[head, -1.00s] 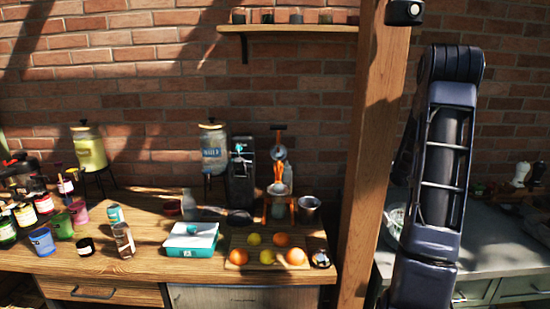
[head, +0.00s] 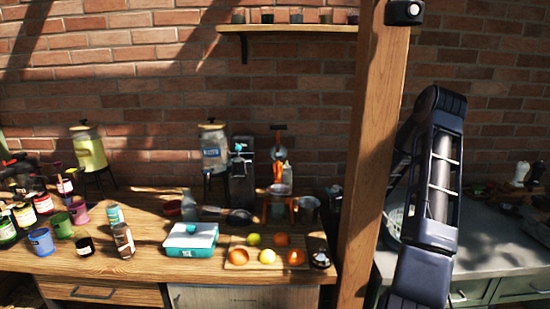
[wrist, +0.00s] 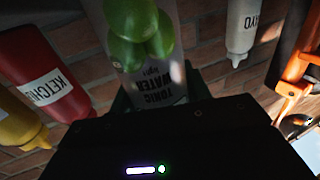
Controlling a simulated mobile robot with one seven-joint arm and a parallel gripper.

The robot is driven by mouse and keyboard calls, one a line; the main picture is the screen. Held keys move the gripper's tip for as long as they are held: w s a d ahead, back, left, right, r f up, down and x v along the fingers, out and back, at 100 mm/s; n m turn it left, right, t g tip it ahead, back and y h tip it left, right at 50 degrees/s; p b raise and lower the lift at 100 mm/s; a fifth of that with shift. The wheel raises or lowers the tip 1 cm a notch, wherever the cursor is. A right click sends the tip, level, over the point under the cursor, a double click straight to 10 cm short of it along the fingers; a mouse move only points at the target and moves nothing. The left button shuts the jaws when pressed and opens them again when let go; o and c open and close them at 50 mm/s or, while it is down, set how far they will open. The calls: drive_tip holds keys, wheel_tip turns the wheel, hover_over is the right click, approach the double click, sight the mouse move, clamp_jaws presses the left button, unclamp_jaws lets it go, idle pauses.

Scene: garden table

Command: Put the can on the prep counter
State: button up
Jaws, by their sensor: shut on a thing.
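A can (wrist: 142,45) with green limes and the words "Tonic Water" fills the upper middle of the wrist view, its print upside down. My gripper (wrist: 145,97) is shut on it; only a small dark green part of the jaws shows beside the can. In the head view my arm rises at the right, and I cannot clearly make out the gripper or the can. There is a wooden counter (head: 150,205) on the left and a grey counter (head: 495,235) on the right. I cannot tell which is the prep counter.
A wooden post (head: 365,150) stands between the counters. The wooden counter holds jars, a teal box (head: 190,240) and a board of fruit (head: 240,266). The wrist view shows ketchup (wrist: 45,75), mustard (wrist: 20,118) and mayo (wrist: 241,27) bottles. The grey counter has bare room in front.

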drive_tip(key=shift+f, duration=0.2)
drive_tip(key=shift+r, duration=0.1)
drive_tip(key=d+r, duration=0.3)
drive_tip(key=r, duration=0.5)
drive_tip(key=d+r, duration=0.3)
drive_tip(key=r, duration=0.5)
drive_tip(key=s+d+r+m+h, duration=0.1)
drive_tip(key=s+d+r, duration=0.15)
drive_tip(key=d, duration=0.85)
drive_tip(key=s+d+r+m+h, duration=0.1)
drive_tip(key=d+r+h, duration=0.15)
drive_tip(key=d, duration=0.95)
drive_tip(key=s+d+m+h, duration=0.1)
drive_tip(key=s+d+h, duration=0.15)
drive_tip(key=d, duration=0.55)
drive_tip(key=s+d+m+h, duration=0.15)
drive_tip(key=s+d, duration=0.25)
drive_tip(key=d, duration=0.5)
drive_tip(key=s+d+m+g+h, duration=0.3)
drive_tip(key=s+d+m+h, duration=0.45)
drive_tip(key=s+d, duration=1.8)
wheel_tip(320, 180, down, 19)
drive_tip(key=n+h, duration=0.1)
drive_tip(key=shift+d, duration=0.25)
